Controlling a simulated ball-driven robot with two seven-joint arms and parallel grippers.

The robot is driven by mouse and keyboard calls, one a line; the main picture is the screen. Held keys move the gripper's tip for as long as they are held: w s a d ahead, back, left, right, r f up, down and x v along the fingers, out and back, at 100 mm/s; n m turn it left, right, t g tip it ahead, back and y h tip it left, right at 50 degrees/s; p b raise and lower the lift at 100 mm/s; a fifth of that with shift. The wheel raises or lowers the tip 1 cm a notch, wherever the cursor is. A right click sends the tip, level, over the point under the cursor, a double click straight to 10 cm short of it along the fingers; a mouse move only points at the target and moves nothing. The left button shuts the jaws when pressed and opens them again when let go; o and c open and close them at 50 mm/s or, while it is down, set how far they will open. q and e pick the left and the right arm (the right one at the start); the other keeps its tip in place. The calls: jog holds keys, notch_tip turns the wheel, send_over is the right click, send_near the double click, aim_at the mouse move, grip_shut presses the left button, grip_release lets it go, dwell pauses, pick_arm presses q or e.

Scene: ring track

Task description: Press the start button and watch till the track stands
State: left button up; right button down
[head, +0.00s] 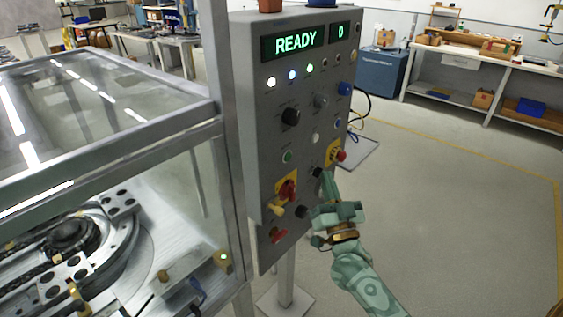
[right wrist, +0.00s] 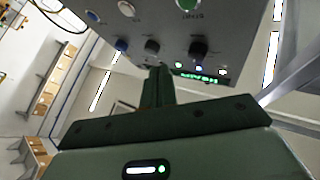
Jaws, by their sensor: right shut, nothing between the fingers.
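The grey control panel (head: 265,110) stands in the middle of the head view. Its display (head: 296,43) reads READY, with a 0 beside it. A green button (head: 287,156) sits on the panel face; in the right wrist view the green button (right wrist: 189,4) is at the top edge, beside an upside-down label that looks like START. My right gripper (head: 326,178) is shut and empty, below and right of the green button, apart from it. Its fingers (right wrist: 158,75) point toward the panel. The ring track (head: 70,235) lies inside the glass enclosure at lower left, partly cut off.
A red button on yellow (head: 340,155) is close to my right gripper. Red switches (head: 287,190) and a yellow-handled one (head: 275,210) stick out low on the panel. The enclosure's metal post (head: 228,150) stands left of the panel. The floor to the right is clear.

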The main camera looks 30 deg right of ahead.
aim_at(288, 157)
pick_arm(q)
jog(key=shift+d, duration=0.3)
pick_arm(e)
jog(key=shift+d, duration=0.2)
pick_arm(q)
jog(key=shift+s+a+f+b, duration=0.1)
jog(key=shift+s+f+b, duration=0.05)
jog(key=shift+f+b, duration=0.6)
jog(key=shift+s+f+b, duration=0.15)
jog(key=shift+f+b, duration=0.6)
pick_arm(e)
jog(key=w+a, duration=0.3)
jog(key=w, duration=0.5)
jog(key=shift+a, duration=0.15)
jog(key=shift+w, duration=0.25)
jog(key=shift+w+a, duration=0.15)
jog(key=shift+w, duration=0.1)
